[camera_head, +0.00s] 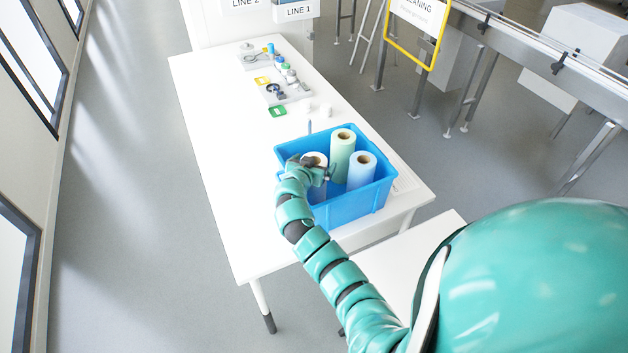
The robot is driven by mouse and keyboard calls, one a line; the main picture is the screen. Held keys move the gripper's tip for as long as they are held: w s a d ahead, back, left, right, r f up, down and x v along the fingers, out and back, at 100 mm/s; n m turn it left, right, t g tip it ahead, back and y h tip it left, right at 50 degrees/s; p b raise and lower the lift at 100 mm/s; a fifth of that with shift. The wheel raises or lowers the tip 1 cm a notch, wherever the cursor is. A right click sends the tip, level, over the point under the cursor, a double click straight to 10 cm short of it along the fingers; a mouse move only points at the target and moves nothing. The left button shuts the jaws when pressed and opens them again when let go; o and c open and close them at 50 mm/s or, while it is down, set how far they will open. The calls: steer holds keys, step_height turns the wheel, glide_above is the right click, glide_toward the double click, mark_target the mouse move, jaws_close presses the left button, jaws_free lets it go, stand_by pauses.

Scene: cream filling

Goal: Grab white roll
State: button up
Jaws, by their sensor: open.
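The white roll (315,158) stands in the blue crate (352,208) on the table, at the crate's left side. Only its top and a little of its side show, as my arm covers the rest. My gripper (326,173) is open at the white roll's upper part. I cannot tell whether its fingers are around the roll or touching it. A pale green roll (342,155) and a pale blue roll (361,170) stand upright in the same crate to the right of the white one.
The white table (215,160) has free room left of the crate. Small bottles (287,72), tapes and other small items lie at its far end. A green item (278,111) lies behind the crate. A conveyor (540,55) runs along the right.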

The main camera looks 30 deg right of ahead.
steer(key=c, duration=1.5)
steer(key=shift+r, duration=0.15)
